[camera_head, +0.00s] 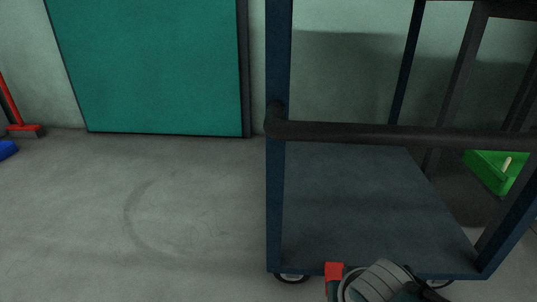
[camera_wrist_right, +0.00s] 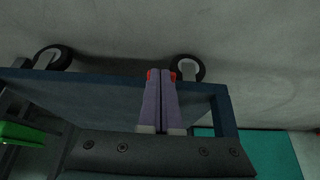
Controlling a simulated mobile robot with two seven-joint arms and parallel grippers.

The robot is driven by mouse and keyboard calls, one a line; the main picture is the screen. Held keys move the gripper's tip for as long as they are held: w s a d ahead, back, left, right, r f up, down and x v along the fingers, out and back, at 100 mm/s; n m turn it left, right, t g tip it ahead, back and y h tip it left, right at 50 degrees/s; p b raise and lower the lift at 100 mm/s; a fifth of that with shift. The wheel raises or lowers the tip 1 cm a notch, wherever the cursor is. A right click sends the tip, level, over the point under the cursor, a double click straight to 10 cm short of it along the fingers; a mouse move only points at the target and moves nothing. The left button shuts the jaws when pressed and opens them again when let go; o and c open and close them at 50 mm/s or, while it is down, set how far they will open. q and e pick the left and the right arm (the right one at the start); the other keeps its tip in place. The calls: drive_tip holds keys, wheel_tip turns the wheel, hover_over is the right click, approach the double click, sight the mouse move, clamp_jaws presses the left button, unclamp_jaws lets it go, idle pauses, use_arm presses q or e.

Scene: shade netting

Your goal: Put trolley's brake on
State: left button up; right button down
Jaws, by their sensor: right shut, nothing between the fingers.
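The trolley (camera_head: 370,205) has a dark blue frame, a flat deck and a black push bar (camera_head: 400,133). It stands on the right of the head view, with casters (camera_head: 290,278) under its near edge. A red part, which looks like the brake pedal (camera_head: 334,268), shows at that edge between the casters. In the right wrist view, red shows on both sides of my right gripper (camera_wrist_right: 161,73). The gripper is shut and empty, its tips in front of the red part and hiding most of it; contact cannot be told. My left gripper is out of view.
A green crate (camera_head: 490,172) lies at the right beyond the trolley. A teal panel (camera_head: 150,65) stands against the back wall. A red-handled tool (camera_head: 22,129) and a blue object (camera_head: 6,150) are at the far left. The floor left of the trolley is clear.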

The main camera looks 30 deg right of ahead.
drive_tip(key=shift+f, duration=0.35)
drive_tip(key=shift+s+f, duration=0.15)
drive_tip(key=shift+s, duration=0.05)
drive_tip(key=shift+s, duration=0.1)
